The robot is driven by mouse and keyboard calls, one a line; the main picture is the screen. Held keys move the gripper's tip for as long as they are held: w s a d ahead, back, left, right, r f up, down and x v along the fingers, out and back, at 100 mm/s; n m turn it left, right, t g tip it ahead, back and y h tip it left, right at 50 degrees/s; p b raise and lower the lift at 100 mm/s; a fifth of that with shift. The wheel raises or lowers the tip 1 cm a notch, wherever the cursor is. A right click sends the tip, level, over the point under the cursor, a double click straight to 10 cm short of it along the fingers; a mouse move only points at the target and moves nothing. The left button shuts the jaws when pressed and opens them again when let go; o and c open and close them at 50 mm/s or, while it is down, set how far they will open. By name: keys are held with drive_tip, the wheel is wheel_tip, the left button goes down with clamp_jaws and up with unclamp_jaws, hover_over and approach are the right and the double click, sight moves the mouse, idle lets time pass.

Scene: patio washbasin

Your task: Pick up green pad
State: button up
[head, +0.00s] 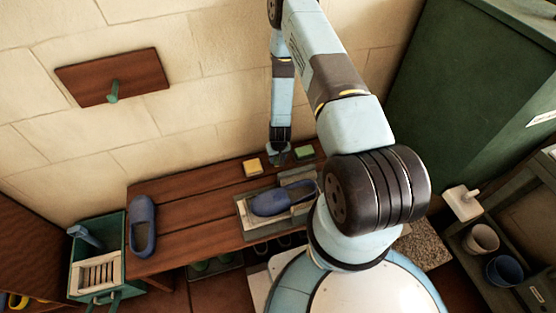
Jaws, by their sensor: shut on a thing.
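The green pad (304,152) is a small block with a green top, at the back of the brown wooden bench (185,205) near the wall. My gripper (280,158) points down at the back of the bench, just left of the pad and against its left side. It is shut on the pad, though the fingertips are small and their contact is hard to make out. The pad looks level, and I cannot tell whether it is clear of the bench.
A yellow pad (252,167) lies left of my gripper. In front, a blue clog (270,202) rests in a tray (243,217). Another blue clog (142,226) is at the bench's left end. A green cabinet (470,90) stands right. The bench's middle left is clear.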

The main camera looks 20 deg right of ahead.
drive_tip(key=shift+c, duration=0.8)
drive_tip(key=shift+r, duration=0.1)
drive_tip(key=shift+r, duration=0.3)
wheel_tip(320, 180, up, 2)
drive_tip(key=shift+r, duration=0.15)
drive_tip(key=s+r, duration=0.3)
drive_tip(key=s, duration=0.1)
drive_tip(key=s+r, duration=0.3)
drive_tip(key=s, duration=0.2)
drive_tip(key=s+d+r, duration=0.1)
drive_tip(key=s+r, duration=0.3)
drive_tip(key=s, duration=0.1)
